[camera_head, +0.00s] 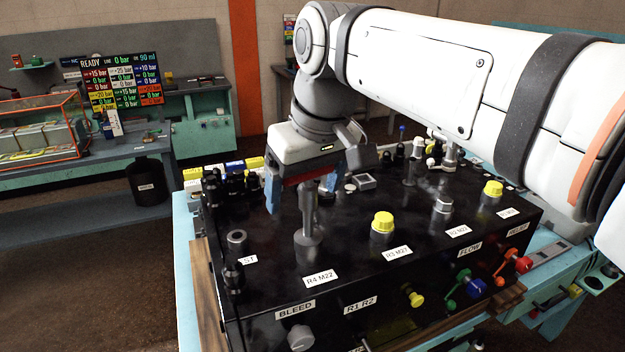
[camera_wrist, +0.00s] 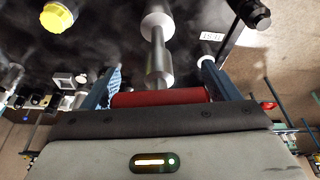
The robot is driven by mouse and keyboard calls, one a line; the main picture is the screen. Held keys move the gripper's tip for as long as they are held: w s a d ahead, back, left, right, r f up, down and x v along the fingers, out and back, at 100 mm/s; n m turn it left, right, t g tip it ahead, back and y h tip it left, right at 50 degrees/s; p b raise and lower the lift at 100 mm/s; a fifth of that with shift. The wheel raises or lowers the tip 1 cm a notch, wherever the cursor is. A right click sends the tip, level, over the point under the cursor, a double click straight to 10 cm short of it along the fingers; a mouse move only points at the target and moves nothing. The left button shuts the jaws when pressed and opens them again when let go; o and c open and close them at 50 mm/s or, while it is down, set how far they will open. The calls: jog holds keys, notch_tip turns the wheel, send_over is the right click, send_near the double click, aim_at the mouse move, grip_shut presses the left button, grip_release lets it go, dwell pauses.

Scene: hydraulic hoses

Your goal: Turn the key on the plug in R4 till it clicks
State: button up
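The key stands upright on the R4 plug (camera_head: 308,252) in the black block's front left, beside the label R4 M22. Its grey stepped shaft (camera_wrist: 158,48) rises to a red crossbar (camera_wrist: 160,98). My gripper (camera_head: 312,188) is over it from above, with its blue fingers spread wide, one at each end of the crossbar. The crossbar lies close to the palm and nearly fills the gap; I cannot tell whether the fingers press on its ends. The joint between key and plug is too small to judge.
A yellow-capped plug (camera_head: 383,222) stands at R3, right of the key. A dark fitting (camera_head: 237,240) stands left at ST. Coloured valve knobs (camera_head: 476,287) are on the block's front. A display board (camera_head: 120,80) at the back left reads READY and several 0 bar values.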

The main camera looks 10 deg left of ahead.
jog(key=o, duration=0.3)
